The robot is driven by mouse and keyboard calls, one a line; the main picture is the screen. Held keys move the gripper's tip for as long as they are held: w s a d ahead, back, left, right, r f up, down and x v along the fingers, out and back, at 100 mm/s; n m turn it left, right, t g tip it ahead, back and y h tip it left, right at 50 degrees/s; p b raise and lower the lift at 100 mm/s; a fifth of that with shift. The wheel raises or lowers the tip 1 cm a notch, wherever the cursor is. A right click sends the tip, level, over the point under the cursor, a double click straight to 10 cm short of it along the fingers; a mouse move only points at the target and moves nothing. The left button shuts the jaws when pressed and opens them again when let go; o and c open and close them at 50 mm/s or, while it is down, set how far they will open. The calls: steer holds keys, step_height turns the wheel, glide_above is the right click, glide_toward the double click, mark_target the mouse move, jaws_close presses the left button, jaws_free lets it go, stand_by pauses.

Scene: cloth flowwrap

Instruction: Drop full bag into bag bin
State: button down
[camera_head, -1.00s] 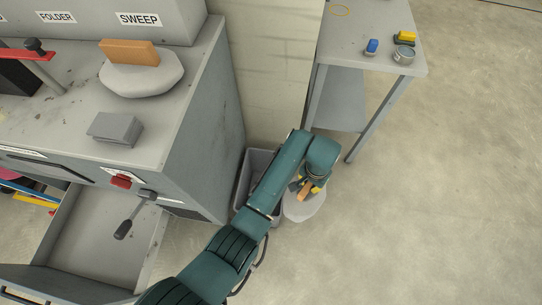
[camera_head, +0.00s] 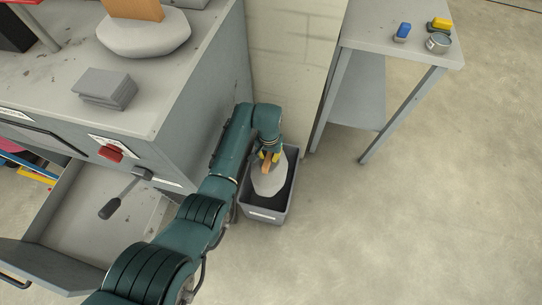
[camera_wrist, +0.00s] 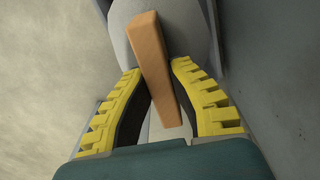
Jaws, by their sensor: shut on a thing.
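The full bag (camera_head: 269,182) is a pale grey, rounded sack with an orange-brown grip piece on top. My gripper (camera_head: 268,156) is shut on this grip piece and holds the bag upright, hanging below. The bag bin (camera_head: 263,216) is a grey open box with a white label on its front, on the floor beside the cabinet. The bag appears over the bin's opening; its exact height against the rim is hard to tell. In the wrist view, the grip piece (camera_wrist: 152,55) sits between the yellow-padded fingers, with the bag (camera_wrist: 122,30) beyond.
The grey cabinet (camera_head: 205,95) stands close on the left, with an open drawer (camera_head: 90,215). A second pale bag (camera_head: 145,38) sits on its top near a grey block (camera_head: 105,87). A side table (camera_head: 405,52) stands right of the bin. The floor at right is clear.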

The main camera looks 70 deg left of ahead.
step_height(320, 180, down, 6)
steer(key=b, duration=0.6)
steer(key=shift+a, duration=0.15)
steer(key=c, duration=1)
jaws_free()
steer(key=shift+c, duration=0.2)
steer(key=shift+f, duration=0.1)
step_height(320, 180, up, 12)
steer(key=shift+r, duration=0.1)
